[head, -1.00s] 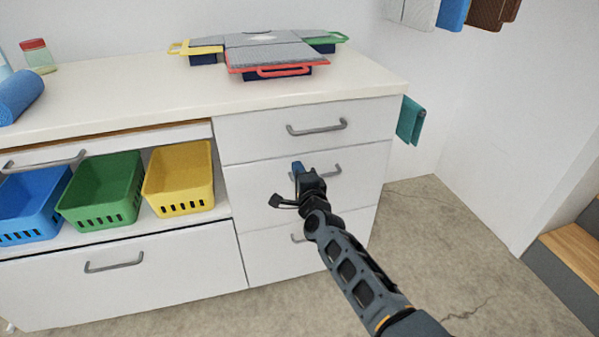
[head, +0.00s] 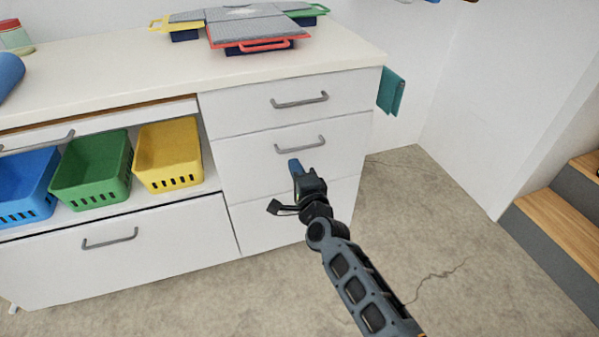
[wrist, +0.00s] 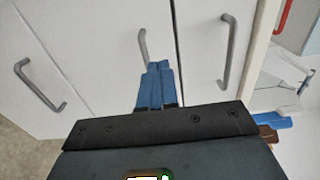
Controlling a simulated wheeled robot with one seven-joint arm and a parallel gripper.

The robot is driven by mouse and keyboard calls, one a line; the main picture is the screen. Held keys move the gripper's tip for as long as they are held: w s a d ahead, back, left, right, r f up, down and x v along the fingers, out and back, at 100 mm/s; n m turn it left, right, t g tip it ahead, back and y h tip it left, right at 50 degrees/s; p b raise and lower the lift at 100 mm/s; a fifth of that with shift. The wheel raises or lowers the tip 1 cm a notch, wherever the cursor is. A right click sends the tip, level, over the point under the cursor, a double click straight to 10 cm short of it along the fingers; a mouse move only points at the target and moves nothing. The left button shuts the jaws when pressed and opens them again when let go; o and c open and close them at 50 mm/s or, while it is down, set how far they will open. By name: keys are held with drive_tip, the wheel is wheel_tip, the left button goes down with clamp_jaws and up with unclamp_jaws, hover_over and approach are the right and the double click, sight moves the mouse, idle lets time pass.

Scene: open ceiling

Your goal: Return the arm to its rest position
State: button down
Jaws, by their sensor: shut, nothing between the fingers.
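My arm reaches up from the lower right in the head view, in front of the white drawer cabinet (head: 290,128). My gripper (head: 294,165) is at its end, with blue fingers pointing toward the drawer fronts. In the wrist view the blue fingers of my gripper (wrist: 158,66) are together with nothing between them. Behind the fingertips in that view is a grey drawer handle (wrist: 143,48). Whether the fingers touch the cabinet cannot be told for certain; they look apart from it.
A red-edged tray (head: 258,35) lies on the counter (head: 120,75). A teal cloth (head: 391,92) hangs at the counter's right end. Wooden steps (head: 550,222) stand at right; the floor between is clear.

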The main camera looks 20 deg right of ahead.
drive_tip(key=s+d+n+g+p, duration=0.15)
drive_tip(key=s+n+p, duration=0.45)
drive_tip(key=s, duration=2.5)
drive_tip(key=s+d+r+n+g+p, duration=0.1)
drive_tip(key=s+d+r+n+p, duration=0.1)
drive_tip(key=s+r+n, duration=1)
drive_tip(key=s+r, duration=0.8)
drive_tip(key=s, duration=0.4)
drive_tip(key=shift+s+r+g, duration=0.2)
drive_tip(key=shift+g, duration=0.15)
drive_tip(key=shift+d, duration=0.1)
